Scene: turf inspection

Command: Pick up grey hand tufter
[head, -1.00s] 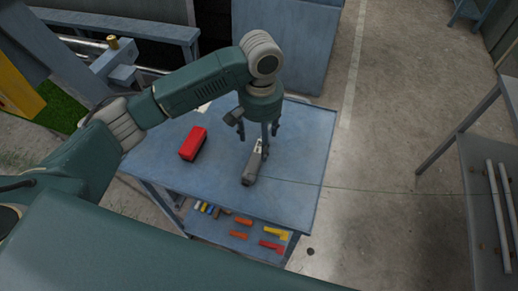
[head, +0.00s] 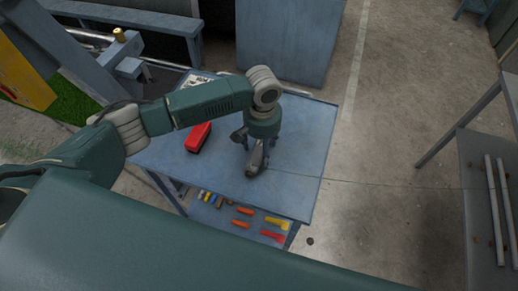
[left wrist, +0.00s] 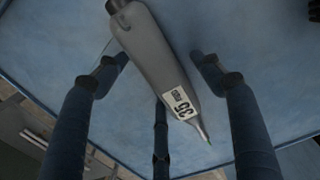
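The grey hand tufter (head: 256,161) lies on the blue table top (head: 303,150), partly covered by my left gripper in the head view. In the left wrist view the tufter (left wrist: 158,52) is a grey body with a white label marked 35 and a thin pointed tip. My left gripper (head: 260,147) is right over it, pointing down. In the left wrist view the fingers of the left gripper (left wrist: 160,72) are spread on either side of the tufter, with visible gaps. A third finger reaches under its label end in the picture. My right gripper is not in view.
A red block-like object with a black base (head: 198,138) is on the table, left of the gripper. A lower shelf (head: 210,221) holds several coloured tools. A grey rack with pipes (head: 480,200) stands at right. Bare floor (head: 385,130) lies between.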

